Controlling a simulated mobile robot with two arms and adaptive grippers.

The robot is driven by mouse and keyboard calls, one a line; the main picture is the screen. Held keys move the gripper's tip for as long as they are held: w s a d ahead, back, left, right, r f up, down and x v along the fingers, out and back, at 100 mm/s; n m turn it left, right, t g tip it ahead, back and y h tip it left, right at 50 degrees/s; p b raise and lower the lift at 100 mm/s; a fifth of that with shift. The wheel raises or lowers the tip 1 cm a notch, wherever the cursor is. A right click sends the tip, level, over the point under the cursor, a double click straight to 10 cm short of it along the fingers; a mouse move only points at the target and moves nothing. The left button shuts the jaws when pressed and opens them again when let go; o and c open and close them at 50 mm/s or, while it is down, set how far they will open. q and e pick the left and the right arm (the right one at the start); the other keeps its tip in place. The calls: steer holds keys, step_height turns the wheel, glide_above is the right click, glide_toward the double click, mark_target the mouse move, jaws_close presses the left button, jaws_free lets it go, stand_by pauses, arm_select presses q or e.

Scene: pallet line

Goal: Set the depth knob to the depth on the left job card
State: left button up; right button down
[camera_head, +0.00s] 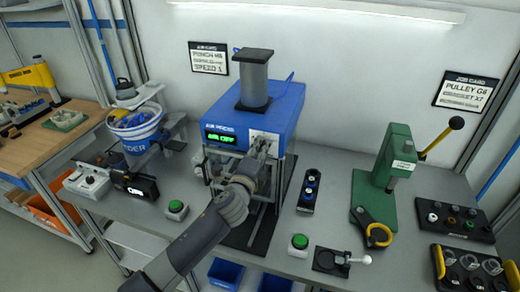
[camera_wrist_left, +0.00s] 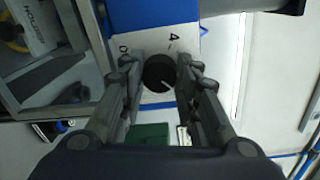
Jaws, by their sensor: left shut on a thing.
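The blue air press (camera_head: 268,112) stands at the middle of the bench, with a green lit display (camera_head: 221,138) that seems to read AIR OFF. The left job card (camera_head: 209,58) hangs on the wall; it reads PUNCH M6 and SPEED 1, with a middle line too small to read. My left gripper (camera_head: 262,152) is at the white plate on the press front. In the left wrist view its fingers (camera_wrist_left: 160,78) are shut on the round black depth knob (camera_wrist_left: 159,70), which has a pale pointer mark. A 4 shows on the plate beside it. My right gripper is not in view.
Green buttons (camera_head: 176,207) (camera_head: 299,242) stand on the bench near the press. A black switch box (camera_head: 309,190) and a green hand press (camera_head: 394,170) stand to the right. A blue-white bucket (camera_head: 137,131) is at the left, and another job card (camera_head: 466,92) hangs at right.

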arm_select(q)
steer(key=shift+m, duration=1.1)
steer(key=o, duration=1.1)
steer(key=v, duration=1.2)
steer(key=shift+f, duration=0.1)
